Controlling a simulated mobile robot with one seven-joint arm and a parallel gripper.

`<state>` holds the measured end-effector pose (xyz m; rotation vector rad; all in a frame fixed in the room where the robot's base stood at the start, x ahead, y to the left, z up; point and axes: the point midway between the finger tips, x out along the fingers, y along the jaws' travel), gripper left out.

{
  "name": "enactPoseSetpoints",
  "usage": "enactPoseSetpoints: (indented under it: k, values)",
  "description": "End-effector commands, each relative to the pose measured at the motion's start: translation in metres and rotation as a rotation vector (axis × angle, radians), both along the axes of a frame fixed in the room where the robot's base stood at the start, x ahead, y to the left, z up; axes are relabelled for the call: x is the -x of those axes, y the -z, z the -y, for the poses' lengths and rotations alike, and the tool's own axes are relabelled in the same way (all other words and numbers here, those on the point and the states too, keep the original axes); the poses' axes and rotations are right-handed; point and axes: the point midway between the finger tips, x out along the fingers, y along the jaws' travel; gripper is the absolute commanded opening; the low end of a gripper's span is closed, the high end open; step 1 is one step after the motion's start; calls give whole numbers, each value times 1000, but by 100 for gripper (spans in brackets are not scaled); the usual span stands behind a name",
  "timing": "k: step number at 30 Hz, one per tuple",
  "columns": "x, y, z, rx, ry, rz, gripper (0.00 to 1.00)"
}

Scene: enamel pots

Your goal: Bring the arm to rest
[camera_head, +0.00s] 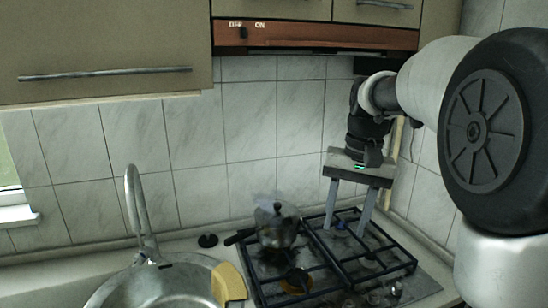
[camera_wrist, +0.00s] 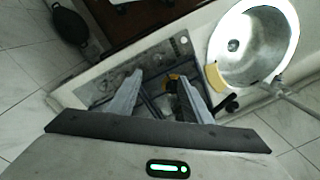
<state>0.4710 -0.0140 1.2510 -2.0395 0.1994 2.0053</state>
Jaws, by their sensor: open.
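My gripper (camera_head: 345,231) hangs over the right part of the gas stove (camera_head: 414,267), pointing down. Its two fingers are spread apart, and nothing shows held between them. In the wrist view my gripper (camera_wrist: 158,80) also shows open above the stove. My arm comes in from the right side of the head view and bends down at the wrist. A small metal pot (camera_head: 277,230) with a dark handle pointing left stands on the rear left of the stove, to the left of my gripper and apart from it.
A round steel sink (camera_head: 150,290) with a tall faucet (camera_head: 137,210) and a yellow sponge-like item (camera_head: 229,283) lie left of the stove. A range hood (camera_head: 315,36) and cabinets (camera_head: 100,50) hang above. A dark pan-like object (camera_wrist: 70,25) shows in the wrist view.

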Motion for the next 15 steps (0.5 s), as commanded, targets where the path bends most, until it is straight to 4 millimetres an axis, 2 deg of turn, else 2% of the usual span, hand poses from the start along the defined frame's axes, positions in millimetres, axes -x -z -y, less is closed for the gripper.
enactPoseSetpoints:
  k: [1,6,12,15]
  values:
    - [23,-17,-3,12,-23,50,45]
    - [90,-35,-9,56,-104,200,45]
    - [160,-28,-14,116,-197,361,45]
    - [181,-18,-14,141,-230,419,45]
